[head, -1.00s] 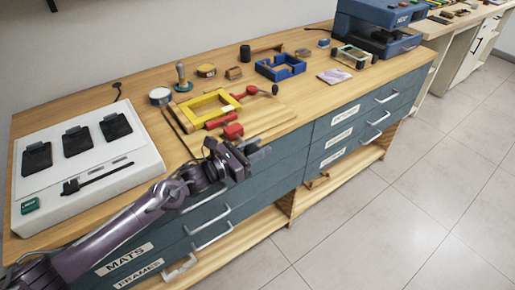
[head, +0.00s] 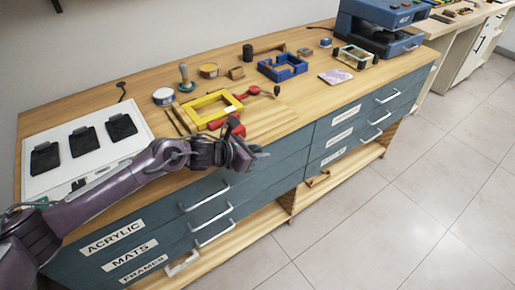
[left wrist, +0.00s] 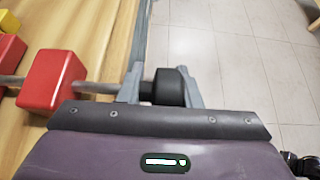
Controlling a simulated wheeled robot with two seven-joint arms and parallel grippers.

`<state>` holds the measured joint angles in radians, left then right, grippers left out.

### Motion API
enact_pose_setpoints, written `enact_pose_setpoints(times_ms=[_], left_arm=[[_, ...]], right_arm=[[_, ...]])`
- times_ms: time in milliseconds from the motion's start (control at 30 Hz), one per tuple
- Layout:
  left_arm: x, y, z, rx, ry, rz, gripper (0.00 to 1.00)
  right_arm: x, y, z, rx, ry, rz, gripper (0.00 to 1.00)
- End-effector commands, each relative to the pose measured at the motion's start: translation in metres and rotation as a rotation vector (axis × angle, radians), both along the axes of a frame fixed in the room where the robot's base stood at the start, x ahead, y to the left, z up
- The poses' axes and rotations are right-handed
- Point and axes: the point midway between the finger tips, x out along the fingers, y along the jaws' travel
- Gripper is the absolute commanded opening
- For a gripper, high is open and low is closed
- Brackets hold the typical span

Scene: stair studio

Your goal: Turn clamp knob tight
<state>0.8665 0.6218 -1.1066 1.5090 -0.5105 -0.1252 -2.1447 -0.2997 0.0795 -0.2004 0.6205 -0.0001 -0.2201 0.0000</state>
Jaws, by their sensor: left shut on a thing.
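A yellow frame (head: 190,112) lies on a wooden board near the bench's front edge, with red clamp parts (head: 238,129) beside it. In the left wrist view a red clamp block (left wrist: 52,82) sits on a metal rod that runs to a black knob (left wrist: 168,88). My left gripper (left wrist: 163,88) is shut on this black knob, one finger on each side. In the head view my left gripper (head: 254,160) is at the bench's front edge, and it hides the knob. My right gripper is in neither view.
A blue frame (head: 281,68) and a blue press (head: 375,25) stand farther right. A white panel with dark pads (head: 62,168) is at left. Drawers with handles (head: 212,195) lie below the gripper.

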Motion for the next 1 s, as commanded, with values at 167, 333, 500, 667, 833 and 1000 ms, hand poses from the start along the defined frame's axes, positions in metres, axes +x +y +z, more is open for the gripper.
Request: enact_pose_setpoints(times_ms=[167,333,500,667,833,1000], left_arm=[[-0.0077,-0.0059,-0.0045,0.050,0.047,-0.020,0.08],[-0.0083,-0.0056,-0.0058,0.069,0.064,-0.020,0.08],[-0.0090,-0.0059,-0.0066,0.073,0.068,-0.021,0.08],[-0.0095,-0.0062,-0.0068,0.072,0.069,-0.023,0.08],[-0.0091,-0.0059,-0.0067,0.073,0.068,-0.021,0.44],[-0.0073,-0.0045,-0.0056,0.073,0.064,-0.018,0.44]], right_arm=[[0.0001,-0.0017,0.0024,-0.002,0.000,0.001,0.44],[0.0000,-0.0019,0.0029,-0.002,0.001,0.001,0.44],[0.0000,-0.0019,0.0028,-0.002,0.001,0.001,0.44],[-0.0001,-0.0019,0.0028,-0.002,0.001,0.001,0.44],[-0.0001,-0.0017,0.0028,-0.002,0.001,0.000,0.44],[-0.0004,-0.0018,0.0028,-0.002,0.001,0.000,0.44]])
